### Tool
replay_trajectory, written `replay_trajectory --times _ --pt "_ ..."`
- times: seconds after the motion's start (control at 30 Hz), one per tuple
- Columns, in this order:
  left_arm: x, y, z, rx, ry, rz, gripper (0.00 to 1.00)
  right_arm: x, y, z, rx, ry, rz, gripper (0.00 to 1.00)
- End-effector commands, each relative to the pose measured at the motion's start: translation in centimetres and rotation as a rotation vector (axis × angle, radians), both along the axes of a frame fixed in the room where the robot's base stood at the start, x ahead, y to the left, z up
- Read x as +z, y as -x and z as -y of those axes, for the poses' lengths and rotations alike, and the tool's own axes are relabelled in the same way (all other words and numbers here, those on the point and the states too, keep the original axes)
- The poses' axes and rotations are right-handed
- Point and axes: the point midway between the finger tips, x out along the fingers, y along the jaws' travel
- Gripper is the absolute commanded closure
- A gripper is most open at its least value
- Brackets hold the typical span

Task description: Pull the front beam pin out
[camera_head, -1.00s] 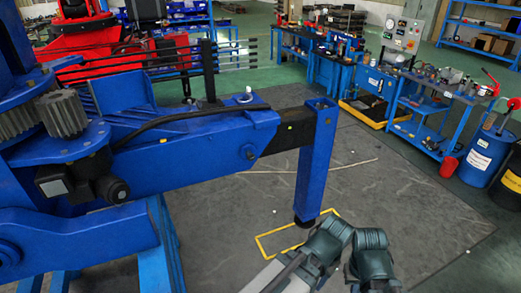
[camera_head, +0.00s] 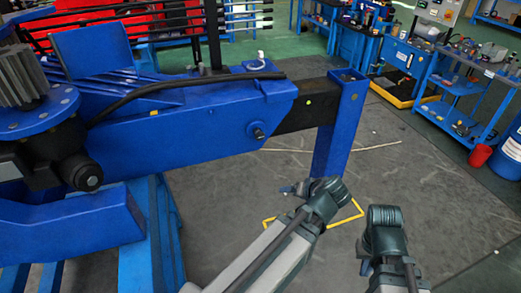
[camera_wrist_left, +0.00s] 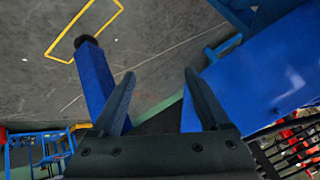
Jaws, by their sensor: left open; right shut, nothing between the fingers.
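A round pin-like head (camera_head: 257,132) sits on the side of the blue front beam (camera_head: 200,135), near its outer end. A pale ring-shaped piece (camera_head: 261,56) stands on the beam's top; I cannot tell which is the front beam pin. My left gripper (camera_head: 289,190) is in front of and below the beam, apart from it. In the left wrist view my left gripper (camera_wrist_left: 160,74) is open and empty, with the blue beam (camera_wrist_left: 255,75) at right. My right gripper (camera_head: 364,260) is shut and empty at lower right, with its fingers barely visible.
A blue upright leg (camera_head: 340,125) hangs from the dark inner beam (camera_head: 308,115), close behind my left gripper. A yellow rectangle (camera_head: 340,217) marks the floor. Blue workbenches (camera_head: 450,95) stand at the back right.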

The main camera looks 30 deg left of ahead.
Motion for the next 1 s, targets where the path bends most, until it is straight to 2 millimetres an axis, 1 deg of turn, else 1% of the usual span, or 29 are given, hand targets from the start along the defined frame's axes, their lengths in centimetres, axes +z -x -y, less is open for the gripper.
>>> replay_trajectory --times 0.03,0.1,0.2,0.3,0.4,0.57,0.83,0.93,1.0 --pt "-2.1 -1.4 -2.4 0.067 -0.052 0.121 0.21 -3.9 0.0 0.0 0.0 0.0 0.0 1.0" --pt "-1.7 -3.1 -5.3 0.136 -0.12 0.3 0.21 -6.2 0.0 0.0 0.0 0.0 0.0 1.0" --pt "-0.7 -4.9 -8.4 0.189 -0.193 0.529 0.21 -9.0 0.0 0.0 0.0 0.0 0.0 1.0" --pt "0.3 -6.1 -10.2 0.198 -0.239 0.71 0.21 -11.2 0.0 0.0 0.0 0.0 0.0 1.0" --pt "1.2 -7.0 -11.2 0.184 -0.265 0.837 0.21 -12.7 0.0 0.0 0.0 0.0 0.0 1.0" --pt "2.1 -7.7 -11.8 0.161 -0.279 0.944 0.21 -13.8 0.0 0.0 0.0 0.0 0.0 1.0" --pt "2.6 -8.1 -12.1 0.154 -0.28 0.971 0.21 -13.8 0.0 0.0 0.0 0.0 0.0 1.0" --pt "2.6 -8.8 -12.9 0.155 -0.281 0.97 0.21 -13.8 0.0 0.0 0.0 0.0 0.0 1.0" --pt "2.6 -9.6 -13.8 0.157 -0.282 0.969 0.21 -13.8 0.0 0.0 0.0 0.0 0.0 1.0"
